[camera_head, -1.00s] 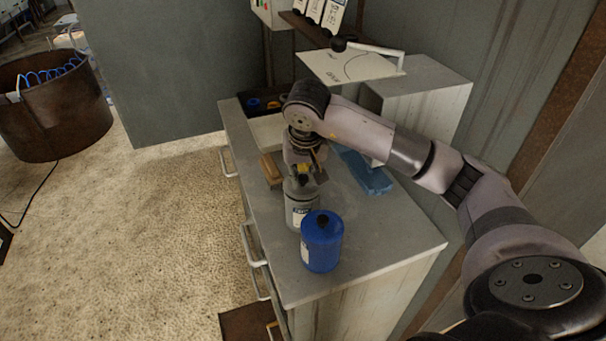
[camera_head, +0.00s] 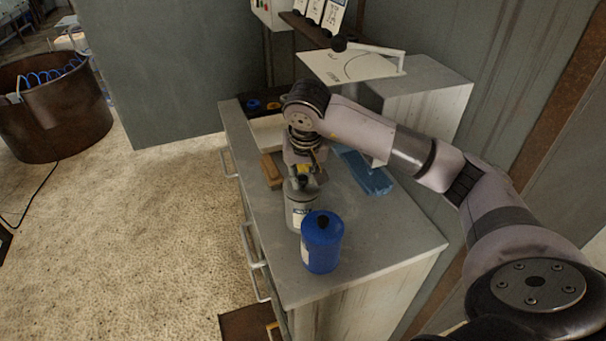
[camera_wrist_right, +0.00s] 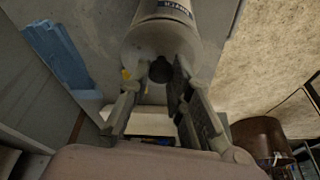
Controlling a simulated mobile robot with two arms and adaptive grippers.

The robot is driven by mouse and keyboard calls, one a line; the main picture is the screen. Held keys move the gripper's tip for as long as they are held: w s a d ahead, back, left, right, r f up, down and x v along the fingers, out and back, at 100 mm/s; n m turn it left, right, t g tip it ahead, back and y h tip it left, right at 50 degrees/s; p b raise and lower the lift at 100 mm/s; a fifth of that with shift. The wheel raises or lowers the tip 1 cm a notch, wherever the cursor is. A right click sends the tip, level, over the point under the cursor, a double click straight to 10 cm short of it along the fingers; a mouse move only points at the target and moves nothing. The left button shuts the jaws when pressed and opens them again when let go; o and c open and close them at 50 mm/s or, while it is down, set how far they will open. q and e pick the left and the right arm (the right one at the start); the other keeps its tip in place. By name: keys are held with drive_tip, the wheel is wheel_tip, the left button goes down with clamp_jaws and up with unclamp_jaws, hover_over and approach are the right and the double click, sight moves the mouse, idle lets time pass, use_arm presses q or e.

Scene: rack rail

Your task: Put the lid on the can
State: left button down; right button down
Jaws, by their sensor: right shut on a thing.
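A grey-white can (camera_head: 301,213) with a printed label stands upright on the grey cabinet top. Its grey lid (camera_wrist_right: 147,47) with a black knob (camera_wrist_right: 160,70) shows at its top end in the right wrist view. My right gripper (camera_head: 304,178) is over the can, its fingers (camera_wrist_right: 157,77) shut on the lid's knob. The lid looks in line with the can, but I cannot tell whether it is fully seated. A blue can (camera_head: 321,250) with a black knob on top stands upright just in front. My left gripper is not in view.
A wooden block (camera_head: 271,171) and a blue item (camera_head: 367,174) lie behind the cans. A dark tray (camera_head: 262,104) is at the back. The cabinet top (camera_head: 395,236) is clear to the right of the blue can.

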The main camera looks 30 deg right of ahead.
drive_tip(key=shift+f+b, duration=0.15)
drive_tip(key=shift+b, duration=0.35)
idle(0.8)
drive_tip(key=c, duration=1.4)
unclamp_jaws()
drive_tip(key=shift+o, duration=0.4)
drive_tip(key=o, duration=0.4)
drive_tip(key=shift+r+p, duration=2.2)
drive_tip(key=shift+r, duration=1.3)
